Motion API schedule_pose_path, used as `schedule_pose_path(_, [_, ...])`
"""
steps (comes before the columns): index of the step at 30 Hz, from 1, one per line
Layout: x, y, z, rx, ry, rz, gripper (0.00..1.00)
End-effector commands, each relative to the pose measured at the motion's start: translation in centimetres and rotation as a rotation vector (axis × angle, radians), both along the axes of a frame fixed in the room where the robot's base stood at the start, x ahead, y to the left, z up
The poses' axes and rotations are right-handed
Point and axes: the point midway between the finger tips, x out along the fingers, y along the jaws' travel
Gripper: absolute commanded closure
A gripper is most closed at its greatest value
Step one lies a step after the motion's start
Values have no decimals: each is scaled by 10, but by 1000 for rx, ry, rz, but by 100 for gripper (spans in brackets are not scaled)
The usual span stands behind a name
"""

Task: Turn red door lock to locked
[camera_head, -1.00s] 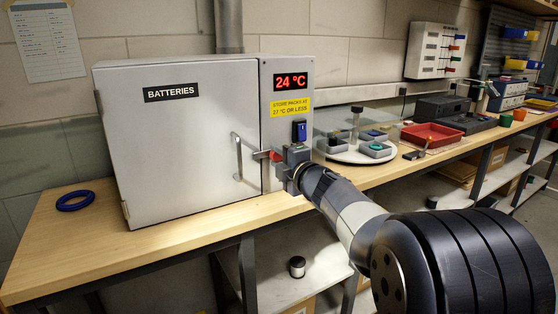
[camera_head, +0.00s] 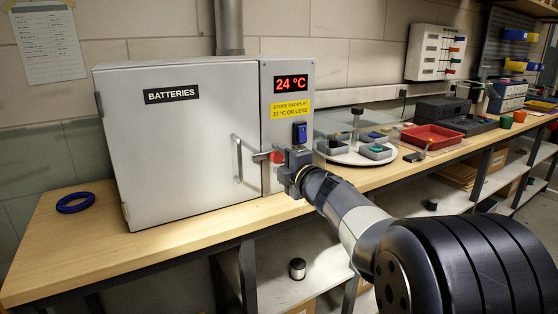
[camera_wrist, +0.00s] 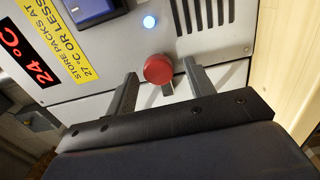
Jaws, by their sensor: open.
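The red door lock (camera_head: 276,157) is a round knob on the front of the grey battery cabinet (camera_head: 190,130), near the right edge of its door. In the wrist view the red knob (camera_wrist: 158,69) lies between my two open fingers, near their tips, with a small grey tab below it. The door is shut. I cannot tell the lock's setting from any marking.
The door handle (camera_head: 238,160) is just left of the lock. A blue switch (camera_head: 300,132) sits above my gripper. A round tray (camera_head: 345,155) with small bins stands right of the cabinet. A blue ring (camera_head: 75,202) lies at left.

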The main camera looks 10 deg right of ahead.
Motion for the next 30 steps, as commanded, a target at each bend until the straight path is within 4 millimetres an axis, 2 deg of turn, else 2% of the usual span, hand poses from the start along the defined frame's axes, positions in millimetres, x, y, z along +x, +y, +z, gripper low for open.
schedule_pose_path(9, [-55,-19,2,-2,-2,-4,49])
schedule_pose_path(15, [-85,-28,2,0,-2,-3,49])
schedule_pose_path(21, [-96,-31,1,-1,-1,0,49])
schedule_pose_path(30, [-96,-31,0,-1,-1,0,49])
